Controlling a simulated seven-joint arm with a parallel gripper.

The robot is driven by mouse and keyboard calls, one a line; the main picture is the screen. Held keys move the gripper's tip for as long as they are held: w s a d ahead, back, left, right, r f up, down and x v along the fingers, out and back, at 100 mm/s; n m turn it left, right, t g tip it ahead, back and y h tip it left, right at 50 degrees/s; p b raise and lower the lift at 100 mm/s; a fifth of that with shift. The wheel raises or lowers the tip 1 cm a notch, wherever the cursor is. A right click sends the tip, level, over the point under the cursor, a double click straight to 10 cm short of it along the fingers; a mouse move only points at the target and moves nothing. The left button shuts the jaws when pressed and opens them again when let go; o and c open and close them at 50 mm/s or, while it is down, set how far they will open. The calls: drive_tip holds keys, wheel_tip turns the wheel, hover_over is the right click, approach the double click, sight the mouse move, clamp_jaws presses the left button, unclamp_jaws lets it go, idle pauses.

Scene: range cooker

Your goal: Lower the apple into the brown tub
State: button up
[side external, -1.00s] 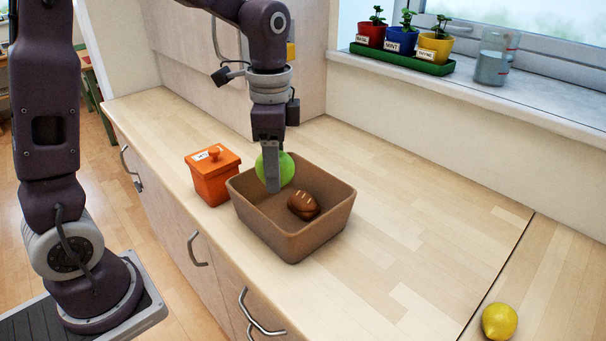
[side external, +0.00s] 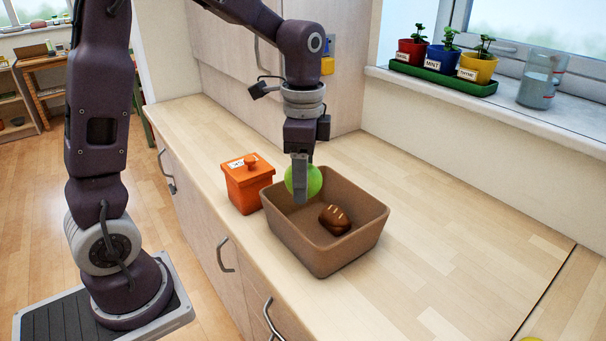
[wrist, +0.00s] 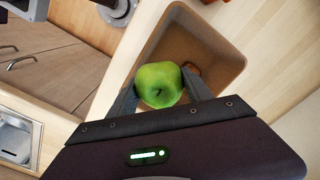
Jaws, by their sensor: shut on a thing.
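The green apple (side external: 314,181) is held between the fingers of my gripper (side external: 301,197). It hangs at the back left part of the brown tub (side external: 318,261), with its underside around rim height. A brown bread loaf (side external: 334,219) lies on the tub floor to the right of the apple. In the wrist view the apple (wrist: 160,84) sits between both fingers, over the tub (wrist: 208,48). The loaf is mostly hidden behind the apple there.
An orange lidded box (side external: 248,186) stands close to the left of the tub. The wooden counter (side external: 440,235) is clear to the right. Potted herbs (side external: 445,63) and a glass jug (side external: 538,84) are on the window sill. A yellow thing shows at the bottom right edge.

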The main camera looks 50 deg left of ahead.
sight(288, 172)
drive_tip(key=shift+f, duration=4.3)
drive_tip(key=o, duration=1.6)
drive_tip(key=shift+c, duration=0.2)
wheel_tip(288, 172, up, 7)
drive_tip(key=shift+f, duration=0.1)
drive_tip(key=s+r+n, duration=0.1)
drive_tip(key=s+r, duration=0.1)
drive_tip(key=s+d+r+n+t, duration=0.1)
drive_tip(key=s+r, duration=0.1)
drive_tip(key=r, duration=0.1)
drive_tip(key=shift+d, duration=0.1)
drive_tip(key=s+d+r+n+t, duration=0.1)
drive_tip(key=s+r+n+t, duration=0.1)
drive_tip(key=s, duration=0.5)
drive_tip(key=s+d+r+n+t, duration=0.1)
drive_tip(key=s+r+n+t, duration=0.1)
drive_tip(key=s+n, duration=0.2)
drive_tip(key=s, duration=0.3)
drive_tip(key=shift+d+n+t, duration=0.25)
drive_tip(key=shift+n+t, duration=0.05)
drive_tip(key=shift+n, duration=0.1)
